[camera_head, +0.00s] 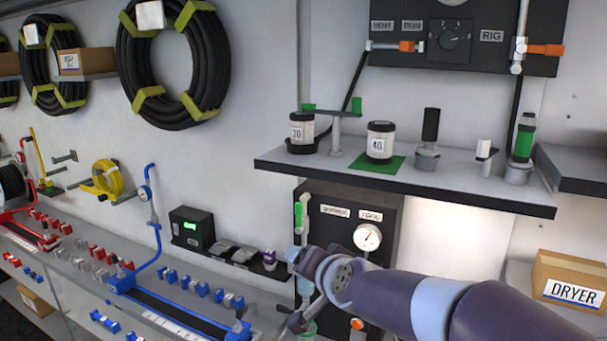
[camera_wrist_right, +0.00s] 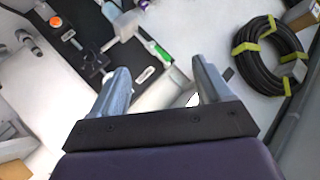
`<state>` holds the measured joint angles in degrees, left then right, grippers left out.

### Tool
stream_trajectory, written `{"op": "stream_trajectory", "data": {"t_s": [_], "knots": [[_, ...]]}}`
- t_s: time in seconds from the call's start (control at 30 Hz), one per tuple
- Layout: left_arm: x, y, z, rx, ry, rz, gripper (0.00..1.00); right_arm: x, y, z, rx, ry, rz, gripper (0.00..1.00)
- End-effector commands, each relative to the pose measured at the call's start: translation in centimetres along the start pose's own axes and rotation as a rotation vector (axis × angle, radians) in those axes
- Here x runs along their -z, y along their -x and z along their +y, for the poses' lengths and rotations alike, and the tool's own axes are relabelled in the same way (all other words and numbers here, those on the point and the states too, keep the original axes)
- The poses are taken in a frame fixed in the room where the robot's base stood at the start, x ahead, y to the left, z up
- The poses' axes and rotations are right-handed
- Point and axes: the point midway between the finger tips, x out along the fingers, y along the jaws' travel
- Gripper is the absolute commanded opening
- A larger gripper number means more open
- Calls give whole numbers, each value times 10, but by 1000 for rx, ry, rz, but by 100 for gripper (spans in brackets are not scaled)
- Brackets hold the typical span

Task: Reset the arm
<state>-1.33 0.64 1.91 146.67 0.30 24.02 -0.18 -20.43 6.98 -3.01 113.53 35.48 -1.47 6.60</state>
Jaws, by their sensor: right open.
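My right arm reaches in from the lower right of the head view, with its gripper (camera_head: 298,288) in front of the black panel (camera_head: 385,222) under the shelf. The arm hides the lower part of that panel. In the right wrist view, the gripper (camera_wrist_right: 160,78) has its two grey-blue fingers spread apart with nothing between them. Beyond the fingers, a green-handled valve (camera_wrist_right: 160,52) and an orange knob (camera_wrist_right: 57,22) show on the panel. It cannot be told whether a finger touches the fittings. My left gripper is not in view.
A grey shelf (camera_head: 490,195) above the arm carries a jar marked 40 (camera_head: 380,142), another jar (camera_head: 301,130) and a green-banded cylinder (camera_head: 524,138). A DRYER box (camera_head: 570,280) stands at right. A workbench with blue clamps (camera_head: 195,285) lies at left.

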Motion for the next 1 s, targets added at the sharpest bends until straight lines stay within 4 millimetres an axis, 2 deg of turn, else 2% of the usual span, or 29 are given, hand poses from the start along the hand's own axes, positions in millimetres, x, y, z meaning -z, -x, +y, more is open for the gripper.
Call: {"op": "stream_trajectory", "data": {"t_s": [0.03,0.13,0.2,0.3,0.33,0.4,0.5,0.6,1.0], "knots": [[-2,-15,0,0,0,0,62,-40,-5,42,-66,90,-107,77],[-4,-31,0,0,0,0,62,-112,7,120,-194,265,-348,77],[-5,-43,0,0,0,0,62,-156,26,174,-278,361,-513,77],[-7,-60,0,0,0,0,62,-210,61,244,-383,448,-719,77],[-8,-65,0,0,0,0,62,-222,71,261,-410,462,-769,77],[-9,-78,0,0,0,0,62,-247,91,296,-460,477,-851,77],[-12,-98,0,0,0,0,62,-271,105,332,-509,435,-888,77],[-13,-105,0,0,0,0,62,-268,103,342,-528,399,-862,77],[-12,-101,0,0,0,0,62,-264,104,340,-530,393,-857,77]]}}
